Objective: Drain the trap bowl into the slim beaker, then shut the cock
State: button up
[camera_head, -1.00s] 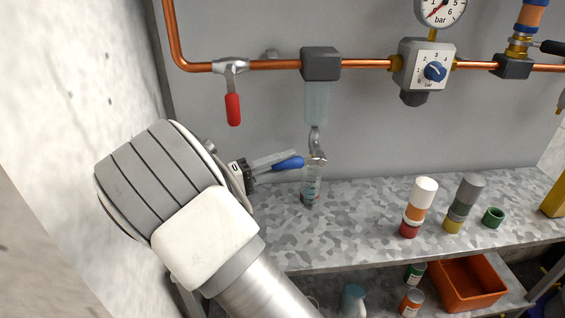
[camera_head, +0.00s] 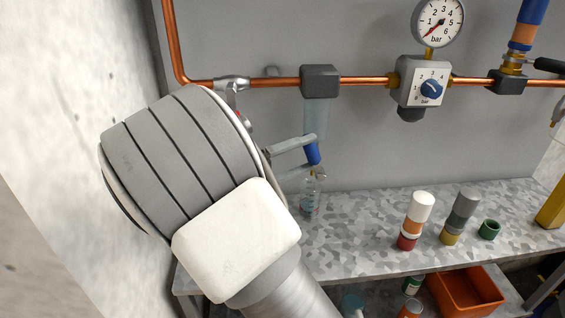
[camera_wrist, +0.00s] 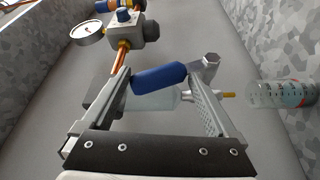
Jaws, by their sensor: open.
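The clear trap bowl (camera_head: 315,115) hangs under a dark grey block (camera_head: 320,82) on the copper pipe. Below it is the drain cock with a blue lever handle (camera_head: 313,152), now steep and nearly upright. My gripper (camera_wrist: 165,76) is open, with one finger on each side of the blue handle (camera_wrist: 160,76). I cannot tell if either finger touches it. The slim clear beaker (camera_head: 310,198) stands upright on the bench below the cock outlet; it also shows in the wrist view (camera_wrist: 282,95). Its liquid level is too small to tell.
The bench (camera_head: 350,235) holds a white-orange-red stack (camera_head: 415,220), a grey and yellow stack (camera_head: 460,215) and a green ring (camera_head: 490,229). A regulator (camera_head: 421,82) and gauge (camera_head: 438,20) sit right along the pipe. My arm mostly hides the red-handled valve (camera_head: 232,84).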

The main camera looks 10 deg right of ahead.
jog(key=s+d+r+p, duration=0.1)
jog(key=s+d+r, duration=0.1)
jog(key=d+r, duration=0.2)
jog(key=d, duration=0.3)
jog(key=shift+s+g, duration=0.3)
jog(key=shift+s, duration=0.1)
jog(key=shift+n+t+y, duration=0.7)
jog(key=shift+t+y, duration=0.2)
jog(key=a, duration=0.1)
jog(key=w+a+f, duration=0.1)
jog(key=a+f, duration=0.1)
jog(key=a, duration=0.1)
jog(key=shift+w+f, duration=0.25)
jog(key=shift+w, duration=0.1)
notch_tip(320, 180, up, 18)
jog(key=p, duration=1.3)
send_over(318, 152)
jog(key=s+a, duration=0.3)
jog(key=s, duration=0.6)
jog(key=shift+s+d+r+t, duration=0.1)
jog(key=shift+s+d+t, duration=0.05)
jog(key=shift+d+t, duration=0.15)
